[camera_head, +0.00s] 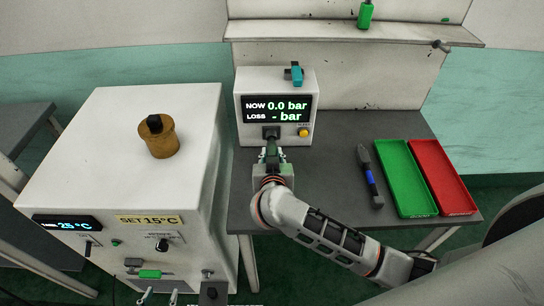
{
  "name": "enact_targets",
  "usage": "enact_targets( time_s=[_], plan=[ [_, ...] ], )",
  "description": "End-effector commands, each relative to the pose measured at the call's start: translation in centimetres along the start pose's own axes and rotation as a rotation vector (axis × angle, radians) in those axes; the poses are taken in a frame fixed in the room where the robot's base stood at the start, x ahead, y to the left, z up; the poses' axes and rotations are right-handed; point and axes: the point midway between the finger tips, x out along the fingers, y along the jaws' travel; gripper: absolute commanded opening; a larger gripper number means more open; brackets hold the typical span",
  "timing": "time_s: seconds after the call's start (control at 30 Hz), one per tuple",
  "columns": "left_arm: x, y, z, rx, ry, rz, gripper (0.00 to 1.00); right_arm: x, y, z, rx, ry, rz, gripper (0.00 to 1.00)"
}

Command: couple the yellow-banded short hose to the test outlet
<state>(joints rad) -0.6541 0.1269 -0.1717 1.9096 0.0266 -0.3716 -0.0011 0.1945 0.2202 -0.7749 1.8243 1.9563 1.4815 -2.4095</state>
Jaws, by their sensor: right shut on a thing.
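The tester (241,93), a white box with a screen reading "NOW 0.0 bar" and "LOSS - bar", stands on the dark table. Its dark outlet fitting (270,132) is low on the front. My right gripper (271,155) is directly in front of the outlet, shut on a short dark hose that is mostly hidden by the fingers and wrist. I see no yellow band on it. The hose's far end lines up with the outlet; I cannot tell whether they are joined.
A blue-banded dark hose (369,178) lies beside the green tray (402,176) and red tray (441,176). The tester has a yellow button (304,132) and a teal-handled valve (296,74) on top. A white cabinet (100,130) with a brass pot (158,138) stands left.

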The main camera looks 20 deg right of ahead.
Motion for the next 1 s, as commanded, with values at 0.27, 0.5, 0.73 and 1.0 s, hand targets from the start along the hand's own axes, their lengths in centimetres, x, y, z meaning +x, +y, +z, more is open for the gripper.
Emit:
enact_targets(
  time_s=[0.27, 0.5, 0.73, 1.0],
  plan=[
    [0.00, 0.00, -0.01, 0.001, 0.000, 0.000, 0.40, 0.83, 0.03, -0.45, 0.000, 0.002, 0.000, 0.00],
    [0.04, 0.23, -0.14, -0.008, 0.002, 0.000, 0.40, 1.17, 0.04, -0.58, 0.001, 0.001, 0.000, 0.00],
    [0.08, 0.44, -0.26, -0.016, 0.003, 0.000, 0.40, 1.15, 0.03, -0.56, 0.001, 0.001, 0.000, 0.00],
    [0.06, 0.36, -0.22, -0.013, 0.002, 0.000, 0.40, 1.14, 0.00, -0.56, 0.001, 0.001, 0.000, 0.00]
  ],
)
